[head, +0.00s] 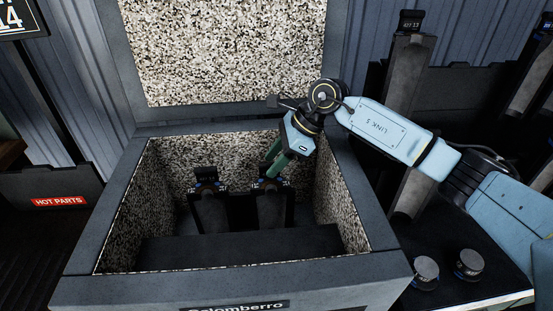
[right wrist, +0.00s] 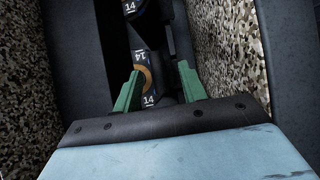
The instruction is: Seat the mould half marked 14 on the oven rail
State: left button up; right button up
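In the head view the oven (head: 130,215) is an open grey box with a speckled lining. Two dark mould halves stand inside it, one at the left (head: 211,212) and one at the right (head: 271,208). My right gripper (head: 272,167) reaches down into the oven at the top of the right one. In the right wrist view its green fingers (right wrist: 160,80) are apart on either side of a part labelled 14 (right wrist: 148,98), with a dark gap beside it. More 14 labels show beyond. The rail is not clearly visible. My left gripper is out of view.
The oven's raised lid (head: 220,50) stands behind. A bin marked HOT PARTS (head: 60,201) is at the left. Tall dark pieces (head: 405,75) stand at the right, and two round knobs (head: 425,270) are on a surface at the lower right. The oven walls are close around my right gripper.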

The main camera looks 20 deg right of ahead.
jog(key=shift+s+d+f, duration=0.1)
jog(key=shift+s+f, duration=0.05)
jog(key=shift+f, duration=0.5)
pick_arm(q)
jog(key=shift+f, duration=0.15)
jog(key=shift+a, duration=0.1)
pick_arm(e)
jog(key=shift+r, duration=0.15)
pick_arm(q)
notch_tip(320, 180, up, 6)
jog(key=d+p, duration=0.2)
jog(key=p, duration=0.4)
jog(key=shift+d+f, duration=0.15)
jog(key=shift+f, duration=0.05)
pick_arm(e)
jog(key=v, duration=1.4)
jog(key=shift+w+r, duration=0.2)
jog(key=shift+w, duration=0.05)
pick_arm(q)
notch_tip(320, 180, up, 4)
jog(key=p, duration=0.4)
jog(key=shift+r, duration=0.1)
pick_arm(e)
notch_tip(320, 180, up, 7)
jog(key=shift+f, duration=0.1)
